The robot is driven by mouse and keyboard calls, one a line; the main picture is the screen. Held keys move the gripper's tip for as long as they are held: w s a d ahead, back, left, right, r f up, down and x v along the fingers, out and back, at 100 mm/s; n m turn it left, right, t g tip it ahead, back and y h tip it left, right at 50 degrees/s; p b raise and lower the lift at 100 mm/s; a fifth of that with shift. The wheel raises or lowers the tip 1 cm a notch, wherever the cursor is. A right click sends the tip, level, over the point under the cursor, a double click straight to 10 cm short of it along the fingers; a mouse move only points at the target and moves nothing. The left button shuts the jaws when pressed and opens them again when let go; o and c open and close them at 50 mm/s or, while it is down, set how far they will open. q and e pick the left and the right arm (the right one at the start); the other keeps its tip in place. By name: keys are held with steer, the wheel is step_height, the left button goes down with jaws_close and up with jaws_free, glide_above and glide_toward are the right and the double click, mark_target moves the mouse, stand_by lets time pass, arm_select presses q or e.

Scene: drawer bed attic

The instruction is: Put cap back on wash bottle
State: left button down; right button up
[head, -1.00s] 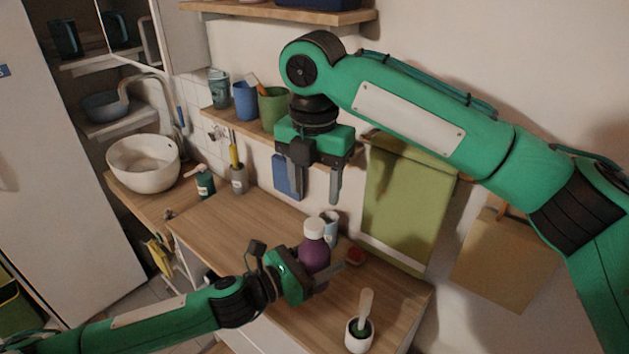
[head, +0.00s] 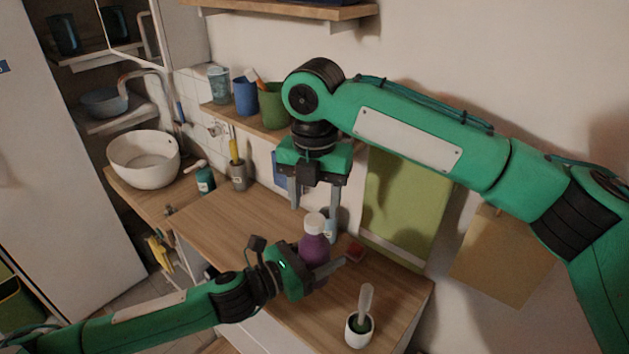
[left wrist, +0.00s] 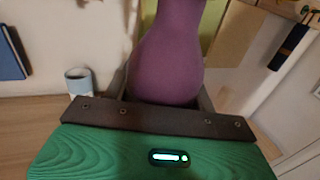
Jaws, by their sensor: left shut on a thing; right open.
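The purple bottle (head: 314,249) stands upright near the middle of the counter, with a pale white top (head: 315,221). I cannot tell whether this top is a cap or the bare neck. My left gripper (head: 322,267) is shut around the bottle's body, and the left wrist view shows the purple body (left wrist: 170,55) between its fingers. My right gripper (head: 312,214) is open and points down, its fingers close above and around the bottle's top in the head view. Their exact depth is hard to tell.
A pale cup (head: 328,229), partly hidden by a right finger, stands behind the bottle; it also shows in the left wrist view (left wrist: 79,82). A white pot with a brush (head: 359,329) stands at front right. A white basin (head: 143,160) is at left. The counter's left middle is clear.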

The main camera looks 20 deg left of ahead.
mark_target(314, 219)
steer(key=shift+f, duration=1.85)
steer(key=c, duration=1)
